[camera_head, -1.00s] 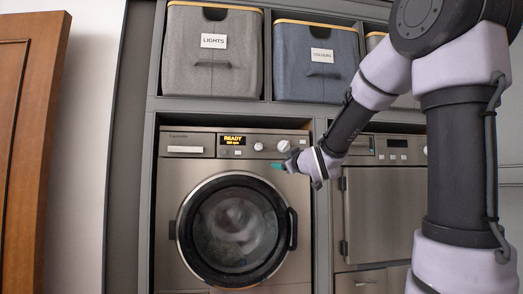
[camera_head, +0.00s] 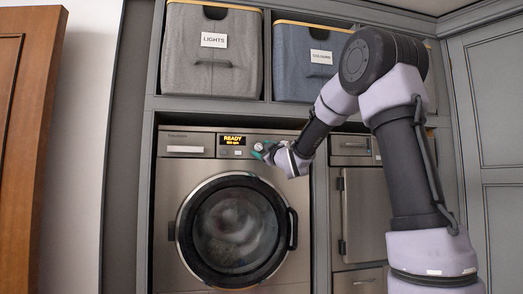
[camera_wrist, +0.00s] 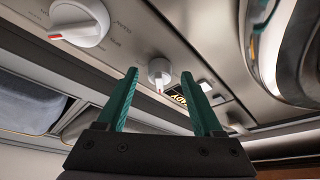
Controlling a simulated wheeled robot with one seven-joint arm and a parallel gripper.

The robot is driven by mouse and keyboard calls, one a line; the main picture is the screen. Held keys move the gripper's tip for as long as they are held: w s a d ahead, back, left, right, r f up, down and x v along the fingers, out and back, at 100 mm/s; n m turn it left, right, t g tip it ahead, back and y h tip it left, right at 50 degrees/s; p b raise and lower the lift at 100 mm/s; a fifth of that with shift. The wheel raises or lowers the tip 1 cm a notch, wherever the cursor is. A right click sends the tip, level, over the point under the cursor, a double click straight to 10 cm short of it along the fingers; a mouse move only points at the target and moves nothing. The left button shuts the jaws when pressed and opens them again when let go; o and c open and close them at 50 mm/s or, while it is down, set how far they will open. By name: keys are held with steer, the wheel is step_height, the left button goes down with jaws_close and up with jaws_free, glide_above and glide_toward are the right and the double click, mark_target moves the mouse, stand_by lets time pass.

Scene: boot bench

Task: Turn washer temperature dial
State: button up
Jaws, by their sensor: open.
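The washer (camera_head: 170,225) stands in a grey cabinet with a lit display (camera_head: 233,140) reading READY. In the wrist view, a small white dial (camera_wrist: 158,68) shows between and beyond my open gripper (camera_wrist: 160,76); I cannot see contact. A larger white dial (camera_wrist: 80,24) with a red mark sits to the left, with lettering around it. In the head view, my gripper (camera_head: 264,153) is at the control panel, just right of the display. The small dial (camera_head: 258,146) shows at its tips, while the larger dial is hidden by the gripper or arm.
The round washer door (camera_head: 178,232) is closed below the panel. A grey LIGHTS bin (camera_head: 213,75) and a blue bin (camera_head: 300,88) sit on the shelf above. A second appliance (camera_head: 365,215) stands to the right, partly behind my arm.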

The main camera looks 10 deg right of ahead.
steer(key=shift+w+a, duration=0.1)
steer(key=shift+w, duration=0.2)
jaws_close()
